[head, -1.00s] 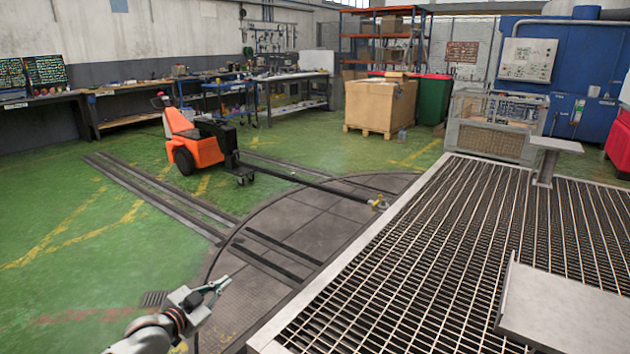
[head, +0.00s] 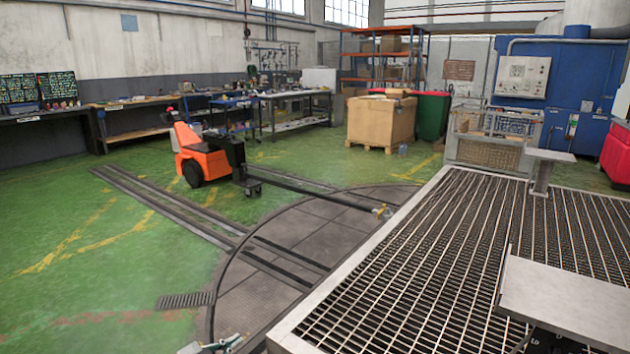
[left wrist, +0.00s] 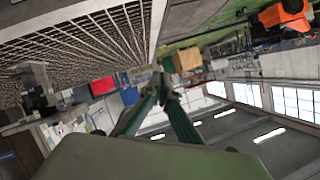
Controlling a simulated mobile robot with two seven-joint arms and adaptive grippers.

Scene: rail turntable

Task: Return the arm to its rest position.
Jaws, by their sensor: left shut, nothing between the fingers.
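My left gripper (head: 224,344) shows only partly at the bottom edge of the head view, low over the edge of the round turntable plate. In the left wrist view its two dark green fingers meet at the tips (left wrist: 160,78). The gripper is shut with nothing between the fingers. Most of the left arm is below the head view. My right gripper does not show; a dark piece at the bottom right edge is too cut off to identify.
A raised metal grating (head: 420,270) with a pale rim fills the right. The floor turntable (head: 290,235) lies beside it. An orange tug (head: 205,164) with a long bar stands beyond. A cardboard box (head: 380,122) stands behind. Green floor at left is clear.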

